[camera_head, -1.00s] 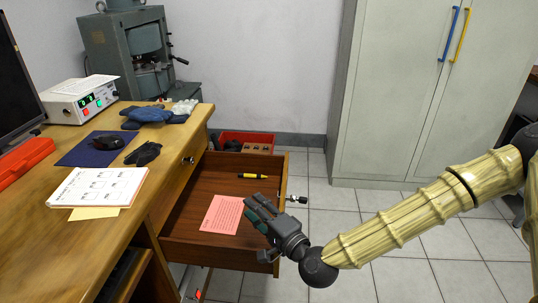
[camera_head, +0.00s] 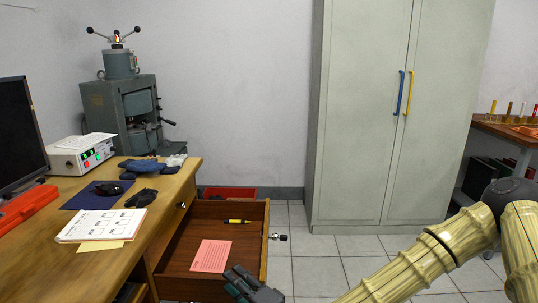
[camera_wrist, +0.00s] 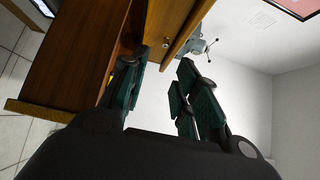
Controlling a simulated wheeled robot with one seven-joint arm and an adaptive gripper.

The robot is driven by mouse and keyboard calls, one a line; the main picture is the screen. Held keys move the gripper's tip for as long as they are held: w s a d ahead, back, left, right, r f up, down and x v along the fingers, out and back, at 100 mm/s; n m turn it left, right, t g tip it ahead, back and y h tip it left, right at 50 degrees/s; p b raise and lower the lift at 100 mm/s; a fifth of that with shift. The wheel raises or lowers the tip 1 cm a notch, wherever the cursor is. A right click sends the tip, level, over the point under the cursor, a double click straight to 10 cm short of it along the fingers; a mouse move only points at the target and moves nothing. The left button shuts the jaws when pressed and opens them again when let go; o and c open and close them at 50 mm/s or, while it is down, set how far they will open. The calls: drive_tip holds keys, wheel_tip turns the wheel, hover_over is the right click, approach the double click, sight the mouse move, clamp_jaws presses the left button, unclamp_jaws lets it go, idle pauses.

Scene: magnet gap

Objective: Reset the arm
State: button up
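My gripper (camera_head: 250,286) shows at the bottom edge of the head view, just in front of the open drawer (camera_head: 262,245). Its lower part and wrist are cut off by the frame. In the wrist view, my gripper (camera_wrist: 164,68) has its green-padded fingers spread apart with nothing between them. My cream, ribbed arm runs from the lower right of the head view. The wooden drawer front shows at the left of the wrist view.
The drawer holds a pink sheet (camera_head: 211,256) and a yellow-black pen (camera_head: 237,221). The desk (camera_head: 160,205) stands left, with a notepad (camera_head: 100,226) and gloves (camera_head: 148,168). A grey cabinet (camera_head: 360,120) stands behind. Tiled floor right of the drawer is clear.

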drive_tip(key=s+d+f+n+g+h, duration=0.2)
drive_tip(key=s+d+f+g, duration=0.15)
drive_tip(key=s+f, duration=0.7)
drive_tip(key=s+d+f+n+g+h, duration=0.3)
drive_tip(key=s+f+g, duration=0.15)
drive_tip(key=f, duration=1.05)
drive_tip(key=s+d+f+n+g+h, duration=0.2)
drive_tip(key=s+d+f+g+h, duration=0.15)
drive_tip(key=s+d+f, duration=0.7)
drive_tip(key=s+d+n+g+h+p, duration=0.15)
drive_tip(key=s+d+h, duration=0.4)
drive_tip(key=d, duration=0.85)
wheel_tip(320, 180, up, 28)
drive_tip(key=s+y+p, duration=0.1)
drive_tip(key=p, duration=2.6)
drive_tip(key=shift+s+a+y, duration=0.2)
drive_tip(key=shift+y, duration=0.2)
